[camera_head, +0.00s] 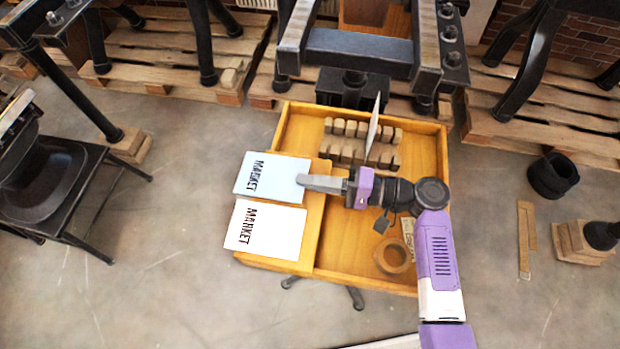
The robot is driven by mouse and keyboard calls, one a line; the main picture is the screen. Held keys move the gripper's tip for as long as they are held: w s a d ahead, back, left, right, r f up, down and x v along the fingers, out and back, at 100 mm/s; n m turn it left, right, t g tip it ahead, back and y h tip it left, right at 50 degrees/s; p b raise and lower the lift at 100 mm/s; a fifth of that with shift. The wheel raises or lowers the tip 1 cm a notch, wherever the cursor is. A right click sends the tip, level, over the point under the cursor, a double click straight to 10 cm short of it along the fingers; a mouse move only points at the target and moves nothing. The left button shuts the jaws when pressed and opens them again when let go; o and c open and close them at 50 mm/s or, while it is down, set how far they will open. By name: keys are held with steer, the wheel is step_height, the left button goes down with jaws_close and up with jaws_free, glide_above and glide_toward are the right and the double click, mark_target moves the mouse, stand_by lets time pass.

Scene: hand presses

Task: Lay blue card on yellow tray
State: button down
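The blue card (268,178), pale blue and printed "MARKET", is at the left side of the wooden stand, above a yellow-orange board. My gripper (303,181) points left, with its grey fingertips at the card's right edge. The fingers show edge-on, so I cannot tell whether they are closed on the card or only over it. A white card (265,229) with the same print lies just below the blue one in the picture. The yellow-orange wooden tray (343,262) has a raised rim; the board (305,262) under the cards runs along its left side.
A rack of wooden blocks (342,150) stands at the tray's back, with a thin upright card (374,125) in it. A round wooden ring (393,258) lies at the front right. Floor between is clear.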

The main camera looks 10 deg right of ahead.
steer(key=shift+f, duration=0.25)
